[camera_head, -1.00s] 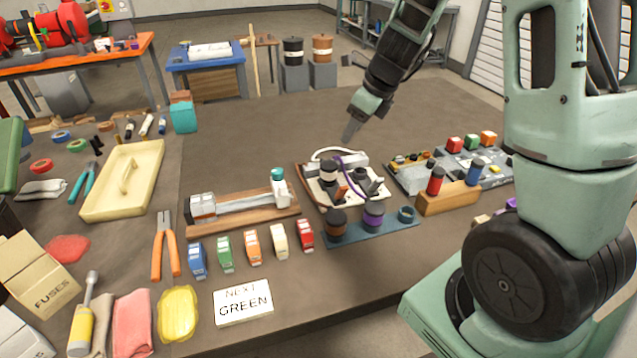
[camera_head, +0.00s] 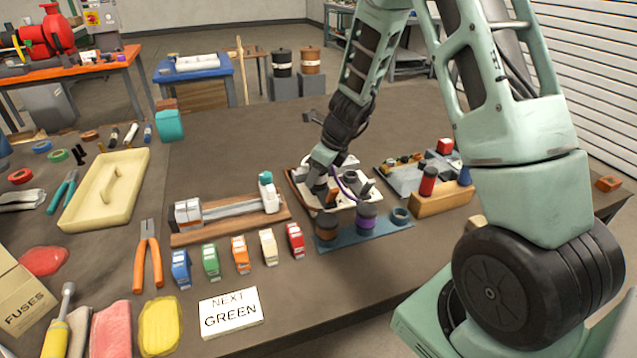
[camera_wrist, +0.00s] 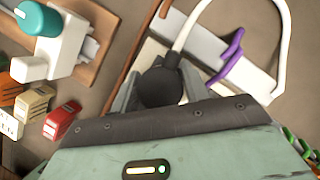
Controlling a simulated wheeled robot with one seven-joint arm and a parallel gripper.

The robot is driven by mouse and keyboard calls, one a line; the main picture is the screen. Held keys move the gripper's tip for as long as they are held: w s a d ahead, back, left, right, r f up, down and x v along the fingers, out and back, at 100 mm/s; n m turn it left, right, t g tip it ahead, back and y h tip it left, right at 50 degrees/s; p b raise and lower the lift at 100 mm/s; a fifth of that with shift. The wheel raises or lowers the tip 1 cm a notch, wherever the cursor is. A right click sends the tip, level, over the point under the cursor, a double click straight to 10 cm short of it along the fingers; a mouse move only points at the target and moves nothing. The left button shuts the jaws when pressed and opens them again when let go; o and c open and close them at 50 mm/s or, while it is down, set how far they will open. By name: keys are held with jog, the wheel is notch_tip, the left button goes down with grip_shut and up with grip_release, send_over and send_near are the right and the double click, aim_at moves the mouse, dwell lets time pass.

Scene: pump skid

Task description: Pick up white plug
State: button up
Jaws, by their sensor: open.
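The white plug (camera_wrist: 163,86) shows in the wrist view as a dark rounded body with a thick white cable (camera_wrist: 187,28) running up from it. My gripper (camera_wrist: 162,88) is open, with one finger on each side of the plug. Whether the fingers touch it I cannot tell. In the head view my gripper (camera_head: 320,187) points down at the left part of the white plug board (camera_head: 341,204), and it hides most of the plug there.
A purple cable (camera_wrist: 230,52) lies close right of the plug. A blue strip (camera_head: 345,244) with brown, purple and teal ringed parts stands in front. A wooden slide fixture (camera_head: 237,222) with a teal-topped handle is left. A red-and-blue fixture (camera_head: 440,200) is right.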

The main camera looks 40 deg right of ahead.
jog(key=shift+w+f, duration=0.2)
jog(key=shift+f, duration=0.35)
jog(key=shift+a, duration=0.1)
jog(key=c, duration=0.8)
jog(key=shift+o, duration=0.3)
jog(key=shift+r, duration=0.1)
notch_tip(320, 180, up, 10)
jog(key=p, duration=0.3)
jog(key=shift+p, duration=0.3)
